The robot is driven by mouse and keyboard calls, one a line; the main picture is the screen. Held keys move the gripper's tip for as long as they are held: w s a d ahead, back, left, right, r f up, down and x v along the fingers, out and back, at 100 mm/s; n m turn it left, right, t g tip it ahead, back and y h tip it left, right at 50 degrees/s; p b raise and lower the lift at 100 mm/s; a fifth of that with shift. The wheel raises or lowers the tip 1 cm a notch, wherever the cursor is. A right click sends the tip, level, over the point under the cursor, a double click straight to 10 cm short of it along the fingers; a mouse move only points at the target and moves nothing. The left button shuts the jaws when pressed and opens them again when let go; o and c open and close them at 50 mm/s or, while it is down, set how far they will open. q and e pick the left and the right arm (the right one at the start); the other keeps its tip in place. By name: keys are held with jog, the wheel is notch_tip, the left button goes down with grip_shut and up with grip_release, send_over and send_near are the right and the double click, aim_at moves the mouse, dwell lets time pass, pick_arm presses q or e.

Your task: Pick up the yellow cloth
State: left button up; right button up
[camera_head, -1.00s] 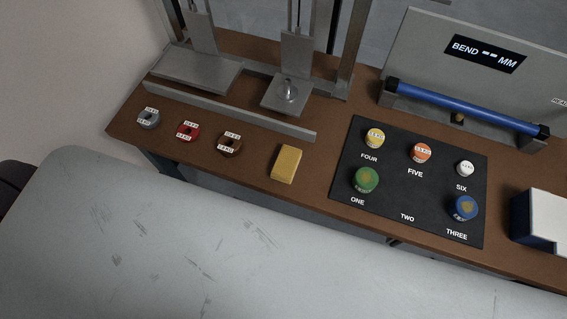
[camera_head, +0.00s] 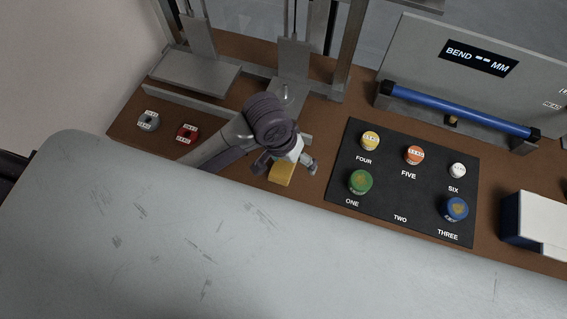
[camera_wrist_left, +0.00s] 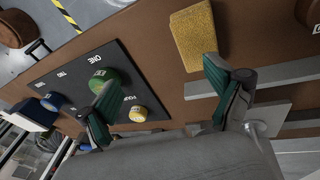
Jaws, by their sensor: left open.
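The yellow cloth (camera_head: 283,174), a folded block, lies on the brown bench, partly hidden by my left gripper in the head view. It shows whole in the left wrist view (camera_wrist_left: 199,33), beyond the fingertips. My left gripper (camera_head: 287,164) is over the cloth's far part in the head view. In the left wrist view its two fingers (camera_wrist_left: 160,72) are spread wide with nothing between them, and the cloth appears apart from them. My right gripper is not in view.
A black mat (camera_head: 406,215) with coloured weights stands right of the cloth. Grey (camera_head: 148,120) and red (camera_head: 187,133) slotted weights sit at left. A metal frame base (camera_head: 195,74) and a blue bar (camera_head: 460,109) stand behind. A white-and-blue box (camera_head: 535,222) is at right.

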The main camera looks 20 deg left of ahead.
aim_at(283, 164)
pick_arm(q)
jog(key=w+a+r+n+g+y, duration=0.1)
jog(key=w+a+r+y, duration=0.1)
jog(key=a+r+y, duration=0.15)
jog(key=shift+h, duration=0.45)
jog(key=f, duration=0.8)
jog(key=shift+w+f+p, duration=0.1)
jog(key=shift+w+p, duration=0.1)
jog(key=shift+p, duration=0.15)
jog(key=shift+f, duration=0.6)
notch_tip(283, 164, down, 4)
jog(key=shift+w+f+p, duration=0.1)
jog(key=shift+w+p, duration=0.05)
jog(key=shift+p, duration=0.25)
jog(key=c, duration=1.2)
jog(key=shift+c, duration=0.2)
